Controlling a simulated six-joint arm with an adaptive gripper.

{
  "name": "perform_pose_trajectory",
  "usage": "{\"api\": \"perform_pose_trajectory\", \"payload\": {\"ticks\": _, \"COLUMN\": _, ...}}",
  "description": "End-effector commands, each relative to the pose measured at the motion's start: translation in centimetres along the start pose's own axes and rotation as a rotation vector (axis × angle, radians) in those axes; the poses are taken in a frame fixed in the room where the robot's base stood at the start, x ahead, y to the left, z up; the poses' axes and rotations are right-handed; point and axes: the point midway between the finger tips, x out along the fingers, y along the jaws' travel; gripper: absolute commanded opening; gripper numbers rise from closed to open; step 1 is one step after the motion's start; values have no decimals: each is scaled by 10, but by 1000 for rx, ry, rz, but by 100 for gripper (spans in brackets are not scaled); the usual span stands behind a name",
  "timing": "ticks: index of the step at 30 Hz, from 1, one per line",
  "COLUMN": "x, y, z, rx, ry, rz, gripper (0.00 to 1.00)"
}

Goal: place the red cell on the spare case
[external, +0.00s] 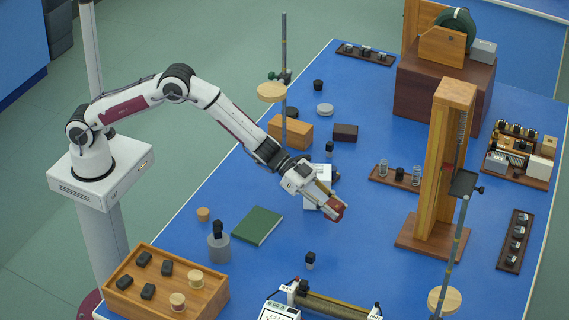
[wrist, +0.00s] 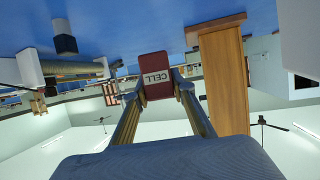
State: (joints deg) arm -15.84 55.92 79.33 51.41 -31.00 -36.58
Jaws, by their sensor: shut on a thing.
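My gripper (external: 331,204) is shut on the red cell (external: 336,210), holding it in the air above the middle of the blue table. In the wrist view, the red cell (wrist: 156,70) sits between the two fingers with its white "CELL" label upside down. In the external view the cell looks tilted. I cannot tell for certain which box is the spare case; a small dark brown box (external: 345,132) and a light wooden box (external: 290,131) lie behind my arm, and an open-looking wooden box (external: 168,287) with dark blocks and spools stands at the front left.
A tall wooden stand (external: 436,175) rises right of my gripper. A clamp stand (external: 284,60) stands behind my arm, and another (external: 460,230) is at the front right. A green book (external: 257,225) lies left. The blue table (external: 370,245) below right of the gripper is clear.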

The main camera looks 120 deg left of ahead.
Motion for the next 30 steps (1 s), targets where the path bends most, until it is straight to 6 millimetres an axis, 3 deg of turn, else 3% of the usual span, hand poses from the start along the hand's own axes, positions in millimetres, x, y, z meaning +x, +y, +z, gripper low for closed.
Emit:
{"api": "perform_pose_trajectory", "payload": {"ticks": 12, "x": -34, "y": 18, "z": 23, "rx": -20, "ry": 0, "rz": -48, "gripper": 0}}
{"api": "perform_pose_trajectory", "payload": {"ticks": 30, "x": -107, "y": 66, "z": 27, "rx": -53, "ry": 0, "rz": -128, "gripper": 0}}
